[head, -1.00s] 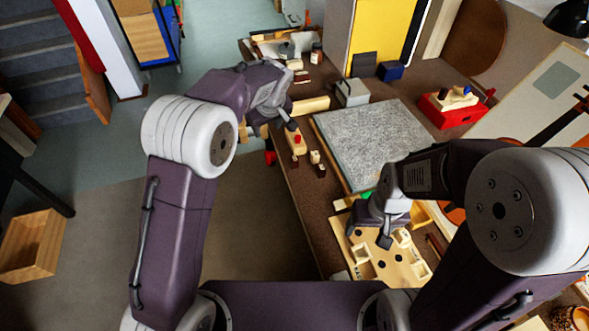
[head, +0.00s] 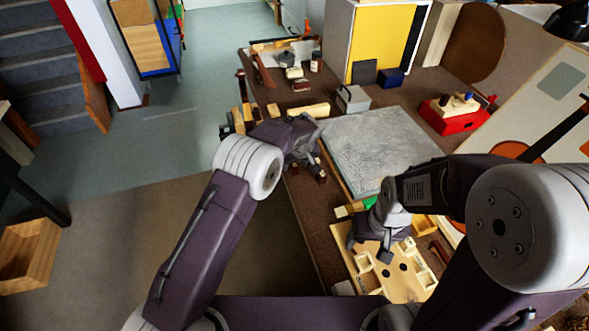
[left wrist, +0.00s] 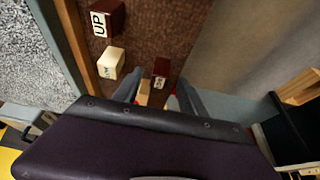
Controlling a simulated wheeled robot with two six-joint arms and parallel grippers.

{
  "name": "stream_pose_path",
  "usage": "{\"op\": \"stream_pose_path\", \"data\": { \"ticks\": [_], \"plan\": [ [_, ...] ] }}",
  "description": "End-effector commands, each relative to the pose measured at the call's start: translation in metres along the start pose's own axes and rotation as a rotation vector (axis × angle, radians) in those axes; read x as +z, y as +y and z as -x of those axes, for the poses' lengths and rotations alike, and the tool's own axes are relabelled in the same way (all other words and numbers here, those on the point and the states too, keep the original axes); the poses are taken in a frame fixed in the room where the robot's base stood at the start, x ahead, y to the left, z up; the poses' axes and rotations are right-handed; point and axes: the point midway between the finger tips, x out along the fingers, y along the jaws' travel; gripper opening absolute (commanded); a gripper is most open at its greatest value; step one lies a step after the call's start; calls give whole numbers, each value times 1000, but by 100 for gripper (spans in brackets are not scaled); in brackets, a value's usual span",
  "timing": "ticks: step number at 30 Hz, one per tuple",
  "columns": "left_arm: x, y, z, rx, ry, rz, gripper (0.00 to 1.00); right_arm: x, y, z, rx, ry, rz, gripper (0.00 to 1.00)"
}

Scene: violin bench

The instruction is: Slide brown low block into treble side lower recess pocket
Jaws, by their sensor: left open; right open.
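In the left wrist view, a small dark brown block (left wrist: 161,67) with a white label lies on the bench. Its label is too small to read surely; it fits the brown low block. My left gripper (left wrist: 158,84) is open, its two fingers on either side of the near end of this block in the picture; I cannot tell the height gap. In the head view my left gripper (head: 308,160) hides most of the small blocks. The pale wooden mould board (head: 405,287) with recess pockets lies at front right. My open right gripper (head: 384,254) hangs over its far part, hiding some pockets.
A dark red-brown block marked UP (left wrist: 107,17) and a cream labelled block (left wrist: 111,62) lie beside the brown one. A grey stone slab (head: 380,145) fills the bench middle. A red holder (head: 455,113) stands at right. The bench's left edge is close to my left gripper.

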Motion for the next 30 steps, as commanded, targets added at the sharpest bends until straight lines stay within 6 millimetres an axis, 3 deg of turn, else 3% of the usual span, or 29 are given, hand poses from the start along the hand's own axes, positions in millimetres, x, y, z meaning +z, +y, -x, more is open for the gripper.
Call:
{"op": "stream_pose_path", "data": {
  "ticks": [3,10,15,16,25,30],
  "plan": [
    [0,0,-14,1,0,-1,49,0,0,-1,0,0,0,70],
    [0,0,-16,1,1,-1,49,0,0,-1,0,0,0,70],
    [0,0,-15,1,1,-1,2,0,0,-1,0,0,0,70],
    [0,0,-15,1,1,-1,0,0,0,-1,0,0,0,70],
    [-1,0,-14,1,1,0,0,0,0,0,0,0,0,70],
    [-8,1,3,3,4,1,0,0,0,1,0,0,0,70]
  ]
}}
